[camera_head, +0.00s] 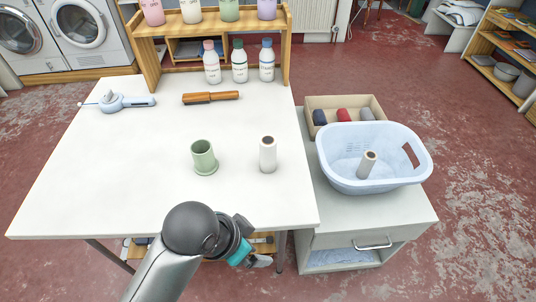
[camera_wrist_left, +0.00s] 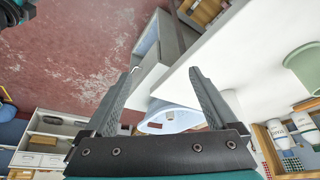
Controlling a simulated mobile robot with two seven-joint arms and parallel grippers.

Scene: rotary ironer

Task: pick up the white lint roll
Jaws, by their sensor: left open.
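A white lint roll (camera_head: 268,154) stands upright on the white table, right of a green cup-shaped holder (camera_head: 204,158). My left gripper (camera_head: 262,262) is in front of the table's near edge, apart from both rolls. In the left wrist view its two fingers (camera_wrist_left: 163,74) are spread with nothing between them. The green holder (camera_wrist_left: 304,68) shows at the right there and the basket (camera_wrist_left: 172,120) beyond the fingers. I cannot make out either roll in that view.
The basket sits on a grey drawer cabinet (camera_head: 375,222) beside the table (camera_head: 110,165). Behind it is a box (camera_head: 312,102) with dark, red and grey items. A brush (camera_head: 211,97), a light blue tool (camera_head: 115,102) and several bottles stand or lie toward the table's back.

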